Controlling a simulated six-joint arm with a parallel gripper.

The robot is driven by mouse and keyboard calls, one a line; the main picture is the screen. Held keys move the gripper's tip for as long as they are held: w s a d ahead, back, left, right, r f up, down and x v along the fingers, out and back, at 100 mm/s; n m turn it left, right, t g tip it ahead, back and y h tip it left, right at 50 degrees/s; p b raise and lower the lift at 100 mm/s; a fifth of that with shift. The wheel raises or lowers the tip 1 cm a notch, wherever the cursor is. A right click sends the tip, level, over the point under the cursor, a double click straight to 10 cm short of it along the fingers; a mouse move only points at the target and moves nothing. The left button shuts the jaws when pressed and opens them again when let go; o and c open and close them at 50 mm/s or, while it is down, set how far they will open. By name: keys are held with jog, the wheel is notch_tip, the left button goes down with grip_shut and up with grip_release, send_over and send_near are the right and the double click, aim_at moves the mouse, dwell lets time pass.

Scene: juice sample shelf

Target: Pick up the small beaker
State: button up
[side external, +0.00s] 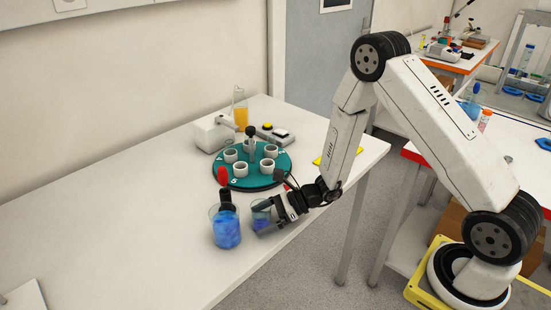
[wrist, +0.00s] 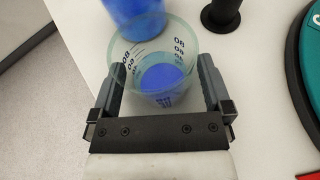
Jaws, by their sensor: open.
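The small beaker (wrist: 165,85) is clear glass with printed marks and blue liquid in the bottom. In the wrist view it sits between the two fingers of my gripper (wrist: 155,85), with one finger on each side. The fingers are open; whether they touch the glass I cannot tell. In the side view the small beaker (side external: 262,216) stands near the table's front edge, partly hidden by my gripper (side external: 268,212). A larger beaker of blue liquid (side external: 227,230) stands just left of it, and also shows beyond it in the wrist view (wrist: 138,18).
A round teal tray (side external: 263,181) with several white cups is behind the beakers. A black stand (side external: 226,197) with a red top is close by. A white device (side external: 213,134) and a glass of orange liquid (side external: 240,113) are at the back.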

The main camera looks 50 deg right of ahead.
aim_at(263, 205)
jog(key=c, duration=1.2)
jog(key=shift+r, duration=0.1)
jog(key=shift+c, duration=0.2)
jog(key=shift+r, duration=4.95)
jog(key=shift+r, duration=2.5)
